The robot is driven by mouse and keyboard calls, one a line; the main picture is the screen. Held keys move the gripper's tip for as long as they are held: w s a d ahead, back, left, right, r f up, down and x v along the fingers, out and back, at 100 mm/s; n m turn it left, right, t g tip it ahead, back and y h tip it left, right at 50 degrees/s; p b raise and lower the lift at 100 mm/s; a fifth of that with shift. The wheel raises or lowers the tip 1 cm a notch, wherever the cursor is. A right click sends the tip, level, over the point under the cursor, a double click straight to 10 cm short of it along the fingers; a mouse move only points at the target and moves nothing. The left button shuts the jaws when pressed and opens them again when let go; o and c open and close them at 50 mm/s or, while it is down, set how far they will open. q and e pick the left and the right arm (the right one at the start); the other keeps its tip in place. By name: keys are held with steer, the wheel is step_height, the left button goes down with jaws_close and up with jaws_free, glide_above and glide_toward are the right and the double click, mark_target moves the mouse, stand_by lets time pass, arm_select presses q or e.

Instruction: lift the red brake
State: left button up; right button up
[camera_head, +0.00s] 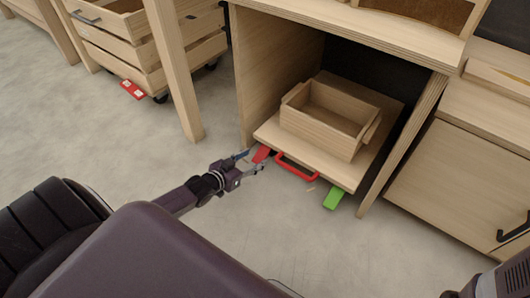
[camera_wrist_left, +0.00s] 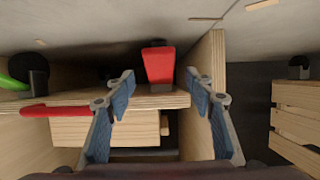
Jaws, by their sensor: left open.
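The red brake (camera_head: 261,153) is a small flat red pedal at the front left corner of the low wooden platform (camera_head: 345,178) under the desk. In the left wrist view the red brake (camera_wrist_left: 158,64) shows between the two fingers, beyond their tips. My left gripper (camera_head: 253,163) is beside the brake, its fingers open and empty. In the left wrist view its blue-padded fingers (camera_wrist_left: 160,84) stand wide apart. I cannot tell whether a finger touches the brake. My right gripper is not in view.
A red handle (camera_head: 297,168) and a green pedal (camera_head: 333,198) are on the platform's front edge. A wooden box (camera_head: 318,127) sits on the platform. The desk's side panel (camera_head: 255,75) is close behind the brake. Wheeled crates (camera_head: 165,78) stand at left. The floor in front is clear.

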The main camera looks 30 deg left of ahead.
mark_target(261, 154)
arm_select(q)
steer(key=b+x, duration=0.3)
steer(key=x, duration=0.2)
steer(key=shift+s+f, duration=0.1)
steer(key=shift+f, duration=0.1)
steer(key=shift+w+d+f+b, duration=0.1)
steer(key=shift+w+b, duration=0.5)
steer(key=shift+c, duration=0.2)
jaws_close()
